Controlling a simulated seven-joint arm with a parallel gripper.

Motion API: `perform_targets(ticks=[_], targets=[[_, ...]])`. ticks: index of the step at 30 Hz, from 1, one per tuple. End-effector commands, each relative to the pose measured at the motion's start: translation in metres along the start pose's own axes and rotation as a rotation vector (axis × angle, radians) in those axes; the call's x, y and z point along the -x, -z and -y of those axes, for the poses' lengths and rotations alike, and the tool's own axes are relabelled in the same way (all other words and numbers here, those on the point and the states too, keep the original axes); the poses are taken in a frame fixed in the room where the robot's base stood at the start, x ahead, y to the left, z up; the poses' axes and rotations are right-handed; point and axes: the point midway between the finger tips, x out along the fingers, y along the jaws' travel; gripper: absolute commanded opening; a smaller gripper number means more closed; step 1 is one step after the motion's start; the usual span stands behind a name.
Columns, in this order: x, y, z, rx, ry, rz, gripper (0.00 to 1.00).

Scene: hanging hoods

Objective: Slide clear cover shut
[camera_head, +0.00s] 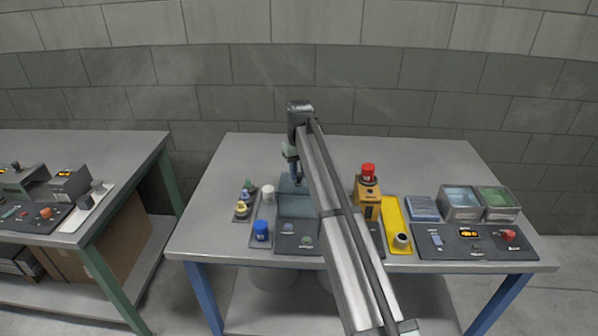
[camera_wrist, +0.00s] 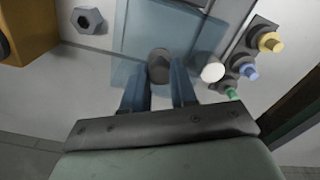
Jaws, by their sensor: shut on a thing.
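The clear cover (camera_head: 290,207) is a bluish see-through panel at the back of a dark grey panel, left of centre on the table. In the wrist view, the cover (camera_wrist: 136,45) lies flat ahead of my fingers, with a dark round knob (camera_wrist: 158,62) near its edge. My gripper (camera_wrist: 159,90) has its two blue fingers on either side of this knob and is shut on it. In the head view, my gripper (camera_head: 295,178) is at the cover's far side. My arm hides part of the panel's right side.
A white cylinder (camera_head: 268,194), a blue cap (camera_head: 261,230) and several coloured pegs (camera_head: 242,208) stand close on the left. An orange box with a red button (camera_head: 368,190) stands right of my arm. Farther right are a yellow tray (camera_head: 391,215) and bins (camera_head: 461,204). The table's back is clear.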

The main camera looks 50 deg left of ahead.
Motion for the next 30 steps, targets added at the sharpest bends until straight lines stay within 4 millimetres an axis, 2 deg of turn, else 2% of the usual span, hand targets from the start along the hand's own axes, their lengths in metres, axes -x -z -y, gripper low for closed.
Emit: perform_targets(ticks=[12,16,24,30], targets=[[0.0,-0.003,-0.005,-0.001,0.0,0.0,0.0],[0.0,-0.015,-0.028,-0.003,0.0,0.0,0.0],[0.001,-0.047,-0.091,-0.004,0.0,-0.001,0.0],[0.001,-0.058,-0.114,-0.002,0.0,-0.001,0.0]])
